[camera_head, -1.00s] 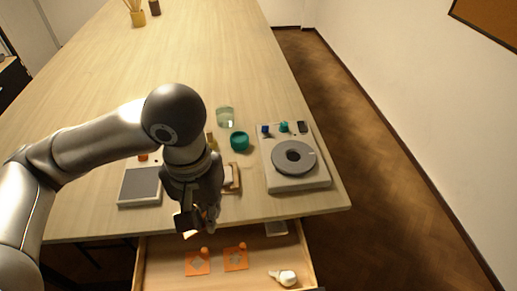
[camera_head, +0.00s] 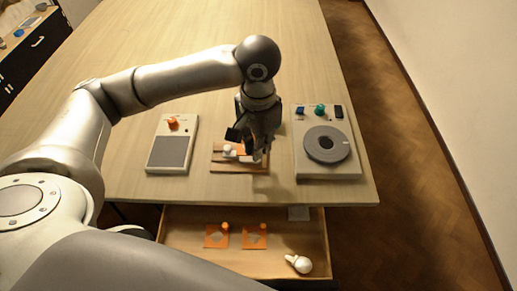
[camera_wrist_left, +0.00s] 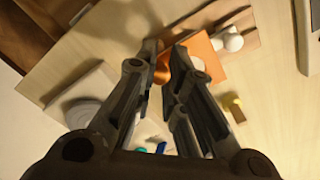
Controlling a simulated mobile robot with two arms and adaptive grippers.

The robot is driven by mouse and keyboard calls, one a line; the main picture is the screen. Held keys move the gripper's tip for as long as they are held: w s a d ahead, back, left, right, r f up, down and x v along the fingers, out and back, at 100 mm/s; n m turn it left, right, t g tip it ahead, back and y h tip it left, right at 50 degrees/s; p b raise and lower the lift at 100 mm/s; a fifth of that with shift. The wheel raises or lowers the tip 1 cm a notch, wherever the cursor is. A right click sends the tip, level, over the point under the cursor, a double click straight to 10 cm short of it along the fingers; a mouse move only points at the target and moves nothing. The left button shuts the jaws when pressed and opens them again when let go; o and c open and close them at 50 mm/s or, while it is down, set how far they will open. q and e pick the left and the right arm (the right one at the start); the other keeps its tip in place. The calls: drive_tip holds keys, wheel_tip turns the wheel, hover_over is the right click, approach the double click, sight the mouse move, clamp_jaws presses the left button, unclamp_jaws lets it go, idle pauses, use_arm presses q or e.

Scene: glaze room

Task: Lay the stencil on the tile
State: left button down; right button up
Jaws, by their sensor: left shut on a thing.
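My left gripper (camera_head: 256,148) is low over a wooden board (camera_head: 226,168) on the table, which bears a pale piece and a white knob (camera_head: 228,150). In the left wrist view, the fingers (camera_wrist_left: 165,58) are shut on the orange knob (camera_wrist_left: 163,72) of an orange stencil (camera_wrist_left: 207,58). The stencil is beside the white knob (camera_wrist_left: 231,39). The gripper hides the stencil in the head view, and I cannot tell whether it touches the tile. Two other orange stencils (camera_head: 211,241) (camera_head: 249,242) lie in the drawer. My right gripper is out of view.
A device with a grey panel (camera_head: 168,152) stands left of the board. A device with a grey disc (camera_head: 327,168) stands close on its right. The open drawer (camera_head: 200,263) juts out in front and holds a white object (camera_head: 300,264). The table behind is largely clear.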

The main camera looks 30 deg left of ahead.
use_arm(q)
drive_tip(key=shift+w+a+f, duration=0.2)
drive_tip(key=shift+w+f, duration=0.2)
drive_tip(key=shift+f, duration=0.15)
drive_tip(key=shift+w+a+f, duration=0.2)
drive_tip(key=shift+w+f, duration=0.15)
drive_tip(key=shift+f, duration=0.15)
drive_tip(key=shift+w+a+f+p, duration=0.15)
drive_tip(key=shift+f+p, duration=0.35)
drive_tip(key=shift+f, duration=1.35)
drive_tip(key=shift+f, duration=0.1)
drive_tip(key=c, duration=1.5)
unclamp_jaws()
wheel_tip(320, 180, up, 12)
drive_tip(key=shift+r+b, duration=0.15)
drive_tip(key=shift+b, duration=0.45)
